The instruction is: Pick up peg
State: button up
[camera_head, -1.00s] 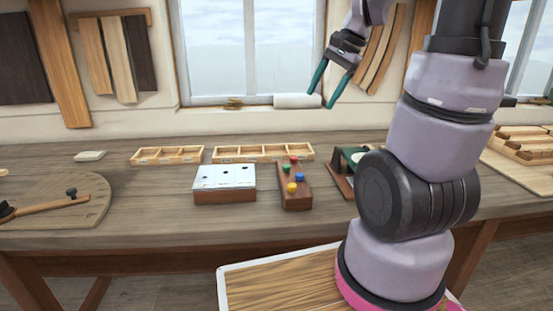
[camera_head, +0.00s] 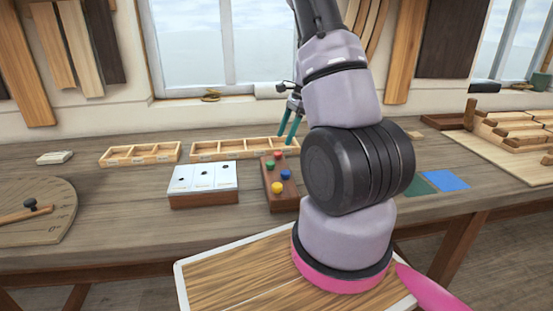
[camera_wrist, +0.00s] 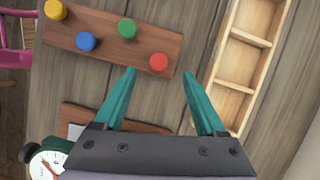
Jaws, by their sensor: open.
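A brown wooden block (camera_head: 279,198) on the bench holds several coloured pegs. In the head view these are a red peg (camera_head: 277,155), a green peg (camera_head: 269,165), a blue peg (camera_head: 286,174) and a yellow peg (camera_head: 279,187). The wrist view also shows the red peg (camera_wrist: 159,62), green peg (camera_wrist: 127,28), blue peg (camera_wrist: 86,41) and yellow peg (camera_wrist: 55,10) on the block (camera_wrist: 105,50). My gripper (camera_wrist: 158,72) has teal fingers spread apart with nothing between them. In the wrist view its fingertips flank the red peg's lower side. My arm hides part of the bench in the head view.
A white-topped box with dark holes (camera_head: 203,178) stands left of the peg block. Compartment trays (camera_head: 140,154) lie behind. A dial gauge (camera_wrist: 46,166) shows at the wrist view's lower left. Stacked wood (camera_head: 510,130) is at right.

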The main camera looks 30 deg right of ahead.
aim_at(279, 153)
jog(key=shift+x, duration=2.9)
jog(key=shift+s+d+f, duration=0.1)
jog(key=shift+d, duration=0.05)
grip_shut()
